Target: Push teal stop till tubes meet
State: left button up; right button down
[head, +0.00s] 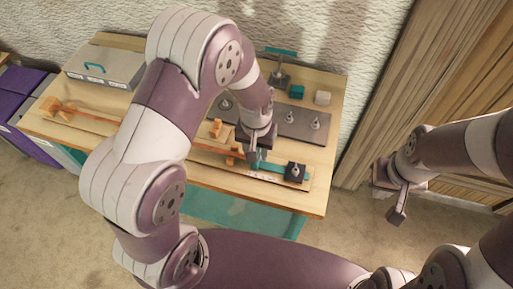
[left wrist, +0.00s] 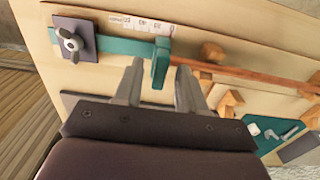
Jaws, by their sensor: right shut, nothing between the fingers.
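The teal stop (head: 268,166) is a flat bar with an upright end plate, lying along the front right of the wooden table. In the left wrist view the stop's end plate (left wrist: 160,62) shows between the fingertips of my left gripper (left wrist: 160,72), with the fingers apart on either side. I cannot tell whether they touch it. In the head view my left gripper (head: 258,155) points down at the stop. My right gripper (head: 397,213) is shut and empty, off the table's right side.
A dark clamp block with a knob (head: 295,172) sits over the stop's bar; it also shows in the left wrist view (left wrist: 75,40). A printed scale (left wrist: 140,23) lies beside the bar. A grey plate with several knobs (head: 300,124) and a grey box (head: 103,66) stand behind.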

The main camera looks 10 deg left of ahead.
pick_arm(q)
notch_tip(320, 180, up, 13)
jog(key=shift+f+b, duration=0.15)
jog(key=shift+b, duration=0.25)
dwell(0.4)
jog(key=s+a+f+t, duration=0.1)
jog(key=s+a+f, duration=0.2)
jog(key=s+a, duration=0.3)
jog(key=s, duration=0.2)
jog(key=shift+s+a+f, duration=0.2)
jog(key=shift+s+a, duration=0.15)
jog(key=shift+s, duration=0.05)
